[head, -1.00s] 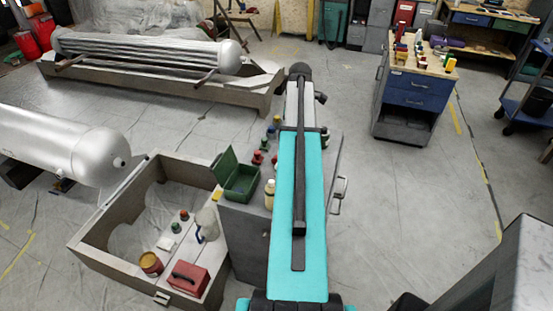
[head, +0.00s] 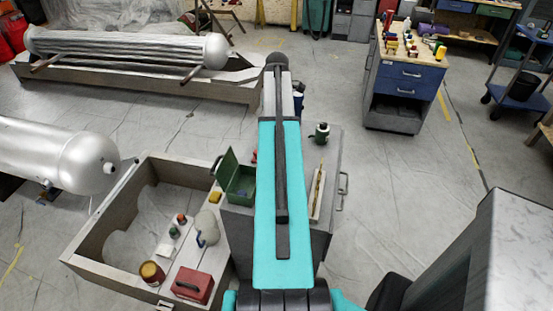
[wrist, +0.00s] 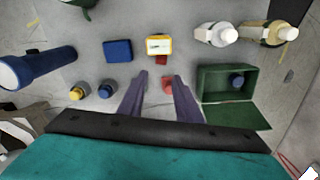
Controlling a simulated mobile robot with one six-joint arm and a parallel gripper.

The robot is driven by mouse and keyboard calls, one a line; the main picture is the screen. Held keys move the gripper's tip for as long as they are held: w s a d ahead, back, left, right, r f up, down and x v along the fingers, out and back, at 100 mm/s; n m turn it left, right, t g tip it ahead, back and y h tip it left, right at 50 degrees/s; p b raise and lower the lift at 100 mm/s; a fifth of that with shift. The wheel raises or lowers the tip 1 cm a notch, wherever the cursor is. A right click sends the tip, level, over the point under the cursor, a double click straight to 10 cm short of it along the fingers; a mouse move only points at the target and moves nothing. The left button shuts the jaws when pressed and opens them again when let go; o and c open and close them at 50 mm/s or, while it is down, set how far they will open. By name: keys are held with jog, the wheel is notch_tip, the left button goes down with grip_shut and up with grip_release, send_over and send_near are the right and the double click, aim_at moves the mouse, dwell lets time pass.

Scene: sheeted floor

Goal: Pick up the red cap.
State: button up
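A small red object (wrist: 168,84), likely the red cap, shows between my gripper's fingers in the wrist view; the fingers and wrist partly frame it. My gripper (wrist: 161,77) is open, its two purple fingers spread apart with nothing pressed between them. It is above the cabinet top; the height is hard to tell. A second, darker red item (wrist: 159,60) lies a little farther up, below a yellow-framed box (wrist: 158,45). In the head view my arm covers most of the cabinet top and hides my gripper. Another small red-topped item (head: 181,219) stands on the crate's ledge.
A green open box (wrist: 228,82) holding a blue item is right of my gripper. Blue (wrist: 106,89) and yellow (wrist: 77,92) caps stand left, with a blue flashlight (wrist: 38,67) beyond. White (wrist: 216,34) and beige (wrist: 277,33) bottles stand upper right.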

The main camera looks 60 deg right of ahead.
jog(key=shift+s+d, duration=0.1)
jog(key=o, duration=0.4)
jog(key=shift+c, duration=0.2)
jog(key=shift+s+f+p, duration=0.1)
jog(key=shift+f+p, duration=0.75)
jog(key=shift+f, duration=3.45)
jog(key=shift+a+f+p, duration=0.15)
jog(key=shift+f+p, duration=0.3)
jog(key=shift+f, duration=0.25)
jog(key=shift+a+f+p, duration=0.15)
jog(key=shift+f+p, duration=0.25)
jog(key=shift+f, duration=1.5)
jog(key=shift+c, duration=0.4)
